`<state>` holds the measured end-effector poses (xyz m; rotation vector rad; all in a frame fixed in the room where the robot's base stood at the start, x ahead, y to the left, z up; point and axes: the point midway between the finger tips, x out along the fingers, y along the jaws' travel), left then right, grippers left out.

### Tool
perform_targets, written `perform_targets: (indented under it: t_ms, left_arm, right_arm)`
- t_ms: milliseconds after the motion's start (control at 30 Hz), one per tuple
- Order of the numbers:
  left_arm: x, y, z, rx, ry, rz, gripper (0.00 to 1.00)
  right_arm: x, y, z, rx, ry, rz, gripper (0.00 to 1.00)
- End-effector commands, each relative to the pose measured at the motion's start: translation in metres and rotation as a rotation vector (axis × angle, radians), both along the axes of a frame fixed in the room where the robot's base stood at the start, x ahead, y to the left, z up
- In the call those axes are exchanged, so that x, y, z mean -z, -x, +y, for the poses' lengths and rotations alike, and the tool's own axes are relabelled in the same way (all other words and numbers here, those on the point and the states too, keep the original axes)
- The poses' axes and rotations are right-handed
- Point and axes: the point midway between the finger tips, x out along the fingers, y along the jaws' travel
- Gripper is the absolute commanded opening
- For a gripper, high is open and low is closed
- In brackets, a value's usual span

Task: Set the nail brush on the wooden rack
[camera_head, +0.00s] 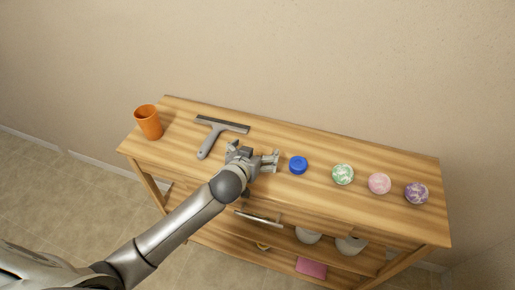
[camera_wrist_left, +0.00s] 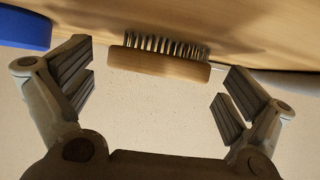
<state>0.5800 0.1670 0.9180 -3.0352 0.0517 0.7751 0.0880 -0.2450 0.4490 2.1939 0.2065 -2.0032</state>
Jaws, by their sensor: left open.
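The nail brush (camera_wrist_left: 158,65) has a pale wooden back and dark bristles. In the left wrist view it lies between the two fingers of my left gripper (camera_wrist_left: 158,95), apart from both, with its bristles against the wooden surface. In the head view my left gripper (camera_head: 262,154) is over the tabletop, open, and the brush is hidden there. The wooden rack (camera_head: 320,145) appears to be the wooden stand with a top and a lower shelf. My right gripper is not in view.
On the top are an orange cup (camera_head: 148,122), a grey squeegee (camera_head: 212,135), a blue round item (camera_head: 298,165) and green (camera_head: 342,174), pink (camera_head: 379,183) and purple (camera_head: 416,193) balls. The lower shelf holds white bowls (camera_head: 308,235) and a pink block (camera_head: 311,268).

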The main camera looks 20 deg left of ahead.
Motion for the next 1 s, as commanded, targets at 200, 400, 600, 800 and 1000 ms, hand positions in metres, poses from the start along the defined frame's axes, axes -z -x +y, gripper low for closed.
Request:
perform_targets:
  t_ms: [200,400,600,800,1000]
  left_arm:
    - [0.007,-0.011,-0.001,0.001,0.000,0.001,1.00]
    - [0.007,-0.011,-0.001,0.001,0.000,0.001,1.00]
    - [0.007,-0.011,-0.001,0.001,0.000,0.001,0.77]
    - [0.007,-0.011,-0.001,0.001,0.000,0.000,0.57]
    - [0.006,-0.011,-0.001,0.001,0.000,0.000,0.57]
  right_arm:
    - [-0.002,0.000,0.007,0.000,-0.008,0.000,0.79]
    - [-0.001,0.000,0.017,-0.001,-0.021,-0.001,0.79]
    - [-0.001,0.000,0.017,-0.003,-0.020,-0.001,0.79]
    - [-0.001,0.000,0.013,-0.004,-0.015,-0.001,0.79]
    - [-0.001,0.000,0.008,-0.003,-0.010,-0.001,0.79]
